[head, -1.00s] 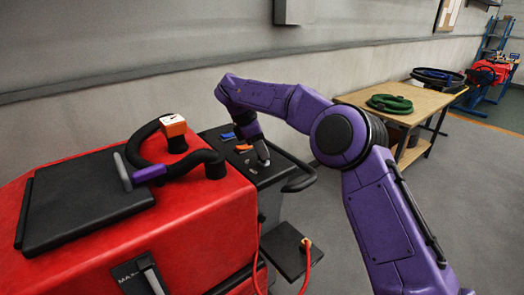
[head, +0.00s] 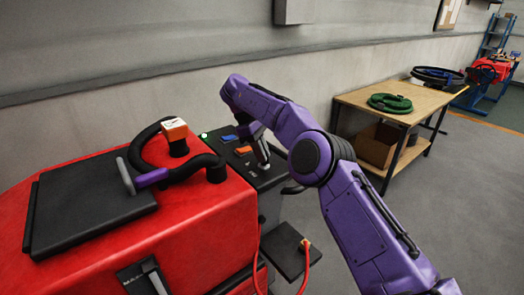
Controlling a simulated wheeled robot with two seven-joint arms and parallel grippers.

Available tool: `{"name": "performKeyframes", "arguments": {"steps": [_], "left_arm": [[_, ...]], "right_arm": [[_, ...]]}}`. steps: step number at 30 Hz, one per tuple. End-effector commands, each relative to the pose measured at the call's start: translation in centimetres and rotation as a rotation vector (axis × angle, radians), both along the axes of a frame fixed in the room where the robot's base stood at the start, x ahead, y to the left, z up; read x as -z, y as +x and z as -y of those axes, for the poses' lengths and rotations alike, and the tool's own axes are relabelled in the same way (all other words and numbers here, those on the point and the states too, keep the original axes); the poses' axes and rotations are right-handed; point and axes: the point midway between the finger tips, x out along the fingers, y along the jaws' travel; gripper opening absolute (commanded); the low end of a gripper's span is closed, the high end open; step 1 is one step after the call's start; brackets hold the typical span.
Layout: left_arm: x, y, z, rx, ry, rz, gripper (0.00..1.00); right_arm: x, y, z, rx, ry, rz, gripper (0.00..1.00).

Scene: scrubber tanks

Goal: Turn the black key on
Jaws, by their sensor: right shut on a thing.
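My right gripper (head: 264,166) reaches down over the black control panel (head: 268,181) at the back of the red scrubber. It is shut at the panel's surface, close to the right side of an orange switch (head: 243,150). The black key is not distinguishable; the fingers cover the spot they hold. A small pale green light (head: 204,135) shows at the panel's far left edge. A blue switch (head: 230,138) lies behind the orange one. My left gripper is not in view.
The red tank (head: 215,215) carries a black lid (head: 85,205), a black hose (head: 200,165) and an orange-and-white block (head: 174,129). A wooden table (head: 430,100) with a green coil (head: 390,102) stands at right. The grey floor between is clear.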

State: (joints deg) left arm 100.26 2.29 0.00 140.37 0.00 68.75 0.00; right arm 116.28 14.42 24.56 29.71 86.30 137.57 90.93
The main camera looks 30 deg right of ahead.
Motion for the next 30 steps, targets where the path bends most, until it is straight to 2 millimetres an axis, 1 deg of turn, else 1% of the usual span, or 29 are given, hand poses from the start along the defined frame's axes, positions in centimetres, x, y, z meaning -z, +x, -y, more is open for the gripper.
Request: {"name": "performKeyframes", "arguments": {"steps": [1, 11, 12, 14, 15, 23, 25, 28, 30], "left_arm": [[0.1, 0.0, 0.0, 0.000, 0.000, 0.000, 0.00], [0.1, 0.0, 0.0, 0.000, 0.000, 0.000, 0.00], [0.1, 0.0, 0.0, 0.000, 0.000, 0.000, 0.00], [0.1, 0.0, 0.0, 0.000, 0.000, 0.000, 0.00], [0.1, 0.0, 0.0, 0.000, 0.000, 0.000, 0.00], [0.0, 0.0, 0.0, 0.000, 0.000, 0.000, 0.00], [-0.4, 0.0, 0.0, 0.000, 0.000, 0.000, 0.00], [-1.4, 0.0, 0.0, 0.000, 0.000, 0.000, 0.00], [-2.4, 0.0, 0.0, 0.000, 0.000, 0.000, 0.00]], "right_arm": [[0.6, -0.1, -0.2, 0.005, 0.006, -0.013, 0.00], [0.7, -0.1, -0.2, 0.009, 0.006, -0.015, 0.00], [0.7, -0.2, -0.2, 0.009, 0.006, -0.015, 0.17], [0.7, -0.1, -0.2, 0.007, 0.005, -0.014, 0.37], [0.6, -0.1, -0.2, 0.007, 0.004, -0.014, 0.39], [0.2, -0.1, -0.1, 0.006, 0.002, -0.006, 0.39], [-0.2, -0.1, 0.0, 0.008, 0.002, -0.005, 0.39], [-1.5, -0.2, 0.2, 0.015, 0.001, -0.005, 0.39], [-2.8, -0.4, 0.5, 0.024, 0.002, -0.004, 0.39]]}}
